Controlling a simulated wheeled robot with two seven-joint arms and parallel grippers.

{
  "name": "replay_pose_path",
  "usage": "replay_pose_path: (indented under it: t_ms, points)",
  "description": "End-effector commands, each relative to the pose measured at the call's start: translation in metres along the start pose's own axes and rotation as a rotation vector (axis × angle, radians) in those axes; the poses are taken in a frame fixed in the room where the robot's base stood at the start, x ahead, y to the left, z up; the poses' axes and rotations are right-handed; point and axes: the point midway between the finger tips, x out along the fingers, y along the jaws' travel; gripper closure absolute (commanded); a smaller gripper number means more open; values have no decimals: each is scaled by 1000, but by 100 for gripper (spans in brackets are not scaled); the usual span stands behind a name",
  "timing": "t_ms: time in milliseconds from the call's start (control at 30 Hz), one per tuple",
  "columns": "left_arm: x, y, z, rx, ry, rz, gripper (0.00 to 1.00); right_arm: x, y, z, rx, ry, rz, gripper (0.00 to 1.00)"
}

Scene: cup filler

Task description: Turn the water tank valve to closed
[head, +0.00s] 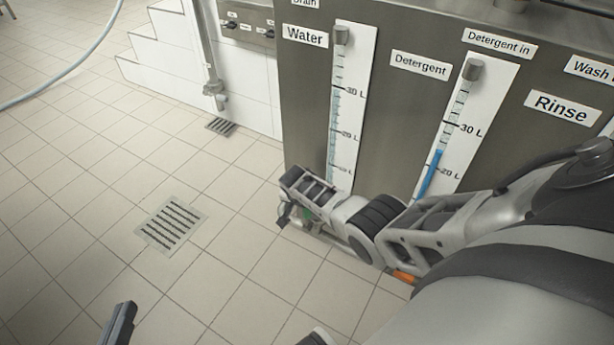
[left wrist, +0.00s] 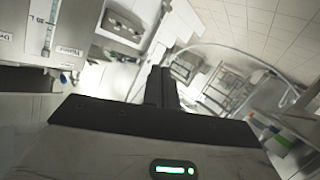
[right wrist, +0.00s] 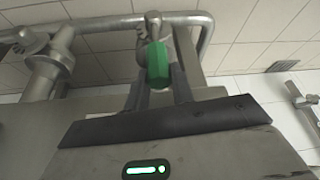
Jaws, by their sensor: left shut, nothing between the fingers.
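A green valve handle (right wrist: 157,63) sits on the pipework in the right wrist view, between the fingers of my right gripper (right wrist: 158,88). The fingers stand apart on either side of the handle; whether they press on it I cannot tell. In the head view my right arm reaches low beside the water gauge, mostly hiding the valve. My left gripper (head: 121,322) is shut and empty over the floor, and its fingers (left wrist: 162,86) show together in its wrist view.
A steel pipe (right wrist: 110,22) runs behind the handle, with another fitting (right wrist: 48,65) to the left. The detergent gauge (head: 465,120) is to the right of the water gauge. Floor drains (head: 170,225) and a hose (head: 75,62) lie left; the tiled floor there is mostly clear.

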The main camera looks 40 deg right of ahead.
Motion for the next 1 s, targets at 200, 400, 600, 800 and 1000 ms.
replay_pose_path:
  t_ms: [200, 400, 600, 800, 1000]
  points:
    - [0, 0, -1, 2, -1, -1, 100, 0, 1, 0, 2, 0, -3, 100]
    - [-3, -1, -7, 36, -11, -16, 100, -2, 9, 2, 20, 9, -47, 100]
    - [-5, -5, 6, 41, -106, -36, 100, -3, 24, 5, 67, 32, -156, 100]
    - [-2, -15, 24, 26, -180, -66, 100, 3, 41, 11, 126, 62, -294, 100]
    - [4, -19, 22, 26, -161, -70, 100, 10, 56, 17, 175, 91, -420, 100]
